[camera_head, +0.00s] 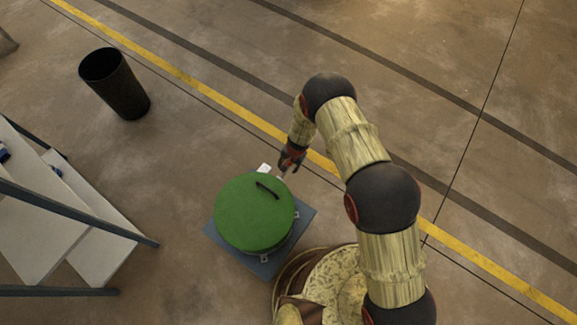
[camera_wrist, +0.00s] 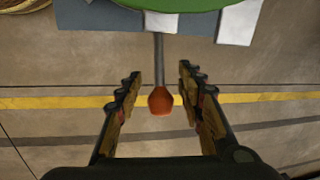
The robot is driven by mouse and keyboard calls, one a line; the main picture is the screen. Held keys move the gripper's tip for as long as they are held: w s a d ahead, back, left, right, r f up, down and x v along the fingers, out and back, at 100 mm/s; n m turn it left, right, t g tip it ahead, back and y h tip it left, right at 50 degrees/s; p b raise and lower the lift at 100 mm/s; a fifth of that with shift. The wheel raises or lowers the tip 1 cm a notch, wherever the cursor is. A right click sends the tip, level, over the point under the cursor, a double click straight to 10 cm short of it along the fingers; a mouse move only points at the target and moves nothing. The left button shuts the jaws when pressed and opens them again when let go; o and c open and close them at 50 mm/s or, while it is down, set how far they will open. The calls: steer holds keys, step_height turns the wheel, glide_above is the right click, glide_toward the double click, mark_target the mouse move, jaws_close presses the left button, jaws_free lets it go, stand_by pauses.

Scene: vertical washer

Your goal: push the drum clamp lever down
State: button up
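The drum washer (camera_head: 252,212) has a round green lid with a dark handle (camera_head: 268,190). It stands on a blue-grey base (camera_head: 222,246) in the head view. In the wrist view the clamp lever is a grey rod (camera_wrist: 159,62) with an orange-red knob (camera_wrist: 161,101). The rod comes out from below the green lid edge (camera_wrist: 165,4). My gripper (camera_wrist: 158,72) is open, with one finger on each side of the lever. Gaps show between both fingers and the knob. In the head view my gripper (camera_head: 287,166) is at the drum's upper right edge and largely hides the lever.
A black bin (camera_head: 116,86) stands at the upper left. A shelf unit with pale boards (camera_head: 40,225) is at the left. White brackets (camera_wrist: 238,22) show beside the lever. The floor with its yellow line (camera_head: 215,92) is clear beyond the drum.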

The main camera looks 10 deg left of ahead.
jaws_close()
stand_by(0.5)
stand_by(0.7)
